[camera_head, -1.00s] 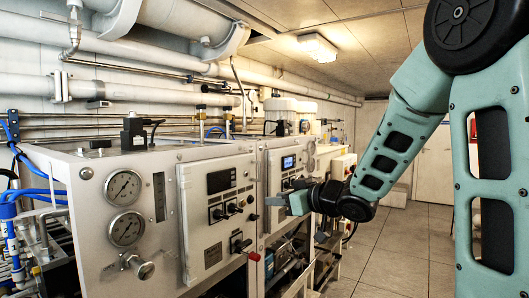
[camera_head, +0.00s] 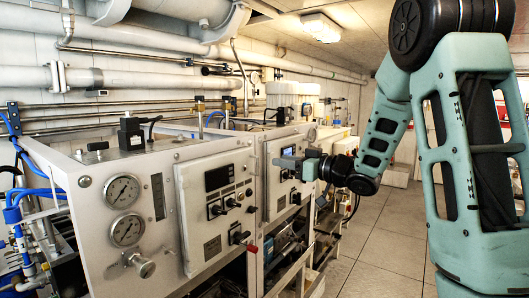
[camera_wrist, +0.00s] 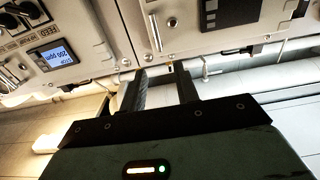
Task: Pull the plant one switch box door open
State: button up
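The near cabinet front carries a pale switch box door (camera_head: 217,235) with a dark display, black switches and a label. It looks shut. The same front seems to show in the wrist view as the pale panel (camera_wrist: 180,22) with a dark display, at the top right. My gripper (camera_head: 280,161) is beyond the door's right edge, in front of the further panel in the head view. In the wrist view my gripper (camera_wrist: 162,80) has its two dark fingers apart with a gap between them, near the panel edges. No object shows between them. Contact with the door cannot be told.
A further panel (camera_head: 284,185) with a display stands to the right; its lit display (camera_wrist: 55,56) shows in the wrist view. Two gauges (camera_head: 125,208) and a knob (camera_head: 143,266) sit left of the door. Pipes run above. The tiled floor (camera_head: 365,245) is open at the right.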

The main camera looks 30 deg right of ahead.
jog(key=p+x, duration=0.2)
jog(key=x, duration=0.5)
jog(key=shift+w, duration=0.2)
jog(key=shift+a, duration=0.1)
grip_shut()
